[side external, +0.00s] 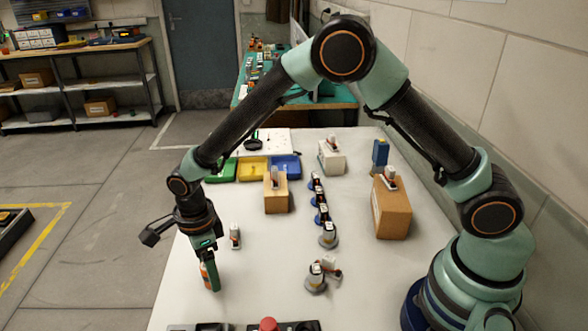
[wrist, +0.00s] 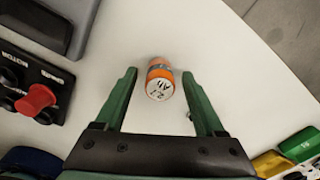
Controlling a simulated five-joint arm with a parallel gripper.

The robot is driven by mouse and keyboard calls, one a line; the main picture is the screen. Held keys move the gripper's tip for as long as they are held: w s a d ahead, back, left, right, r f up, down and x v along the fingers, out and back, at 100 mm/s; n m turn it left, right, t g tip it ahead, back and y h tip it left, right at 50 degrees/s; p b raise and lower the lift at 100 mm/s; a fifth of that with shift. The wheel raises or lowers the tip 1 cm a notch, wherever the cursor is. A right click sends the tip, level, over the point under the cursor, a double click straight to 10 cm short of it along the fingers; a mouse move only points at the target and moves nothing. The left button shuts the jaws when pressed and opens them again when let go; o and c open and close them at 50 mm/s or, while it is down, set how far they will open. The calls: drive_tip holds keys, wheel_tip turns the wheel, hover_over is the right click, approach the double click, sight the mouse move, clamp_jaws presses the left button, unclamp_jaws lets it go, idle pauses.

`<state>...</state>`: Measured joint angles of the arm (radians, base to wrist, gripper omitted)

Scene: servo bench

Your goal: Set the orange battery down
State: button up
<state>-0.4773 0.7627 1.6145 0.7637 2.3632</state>
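The orange battery (wrist: 160,82) shows in the wrist view with its pale, marked top towards the camera. It lies between the tips of my gripper (wrist: 160,76), with a gap of white table visible on each side, so the fingers look open and not touching it. In the side view, my gripper (side external: 209,277) points down near the left edge of the table. The orange battery (side external: 205,276) is at its fingertips, partly hidden by a green finger. It appears upright at table level, but its contact with the table is hard to make out.
A small white-and-grey cell (side external: 235,236) stands just right of my gripper. Cardboard boxes (side external: 276,193), a row of blue-based holders and green, yellow and blue bins (side external: 253,168) lie farther back. A red button (side external: 268,324) is at the front edge.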

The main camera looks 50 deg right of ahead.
drive_tip(key=d+r+n+t, duration=0.1)
drive_tip(key=d+r+n, duration=0.15)
drive_tip(key=r, duration=0.65)
drive_tip(key=d+r+n, duration=0.2)
drive_tip(key=d+r, duration=0.1)
drive_tip(key=r, duration=0.6)
drive_tip(key=s+d+r+n+t, duration=0.2)
drive_tip(key=s+d+n, duration=0.4)
drive_tip(key=d+n, duration=0.2)
drive_tip(key=s+d+r+n+t, duration=0.2)
drive_tip(key=s+d+n, duration=0.4)
drive_tip(key=n, duration=0.3)
drive_tip(key=shift+s+d+r+t, duration=0.3)
drive_tip(key=shift+d+r, duration=0.25)
drive_tip(key=shift+d, duration=0.3)
